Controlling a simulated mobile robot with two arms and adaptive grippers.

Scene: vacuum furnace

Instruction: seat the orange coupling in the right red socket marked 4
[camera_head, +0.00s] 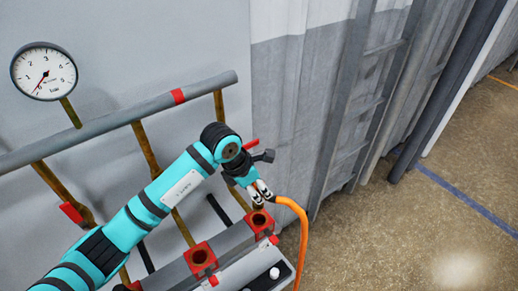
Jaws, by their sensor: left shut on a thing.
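My left gripper (263,196) comes in from the left and is shut on the end of the orange coupling (284,202). The coupling's orange hose arcs right and hangs down past the manifold to the bottom edge. The gripper is just above the right red socket (259,222), whose dark bore still shows. The gripper fingers hide most of the held end, so I cannot tell whether it touches the socket. Another red socket (201,259) sits to the left on the same grey pipe, empty. No number marks are readable. My right gripper is not in view.
A pressure gauge (44,72) stands above a grey pipe (120,118) with brass branches and red handles. A light box with white knobs (252,278) is in front of the sockets. Corrugated wall panels rise behind; open floor (420,240) lies to the right.

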